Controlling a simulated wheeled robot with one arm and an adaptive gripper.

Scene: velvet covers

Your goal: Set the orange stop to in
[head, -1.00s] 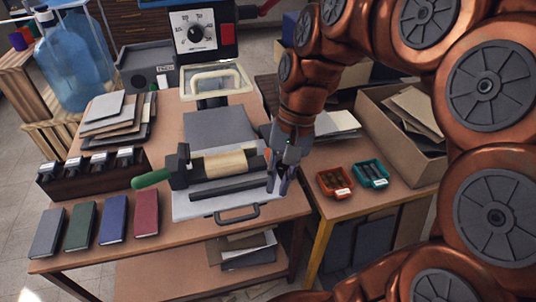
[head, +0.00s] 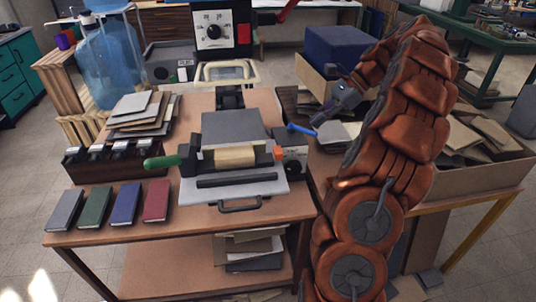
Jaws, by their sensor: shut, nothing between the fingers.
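The orange stop (head: 278,153) is a small orange piece at the right end of the press (head: 232,158), beside the cream roller (head: 235,155). I cannot tell from this view whether it is in or out. My gripper (head: 318,118) is shut and empty, behind and to the right of the stop and apart from it. A blue lever (head: 301,129) shows just left of the fingertips; whether they touch is unclear. A dark block (head: 291,152) stands right of the stop.
A green handle (head: 162,161) sticks out at the press's left. Several coloured books (head: 124,203) lie at the table's front left. Stacked boards (head: 142,115) lie behind them. An open cardboard box (head: 480,165) stands at right, behind my arm.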

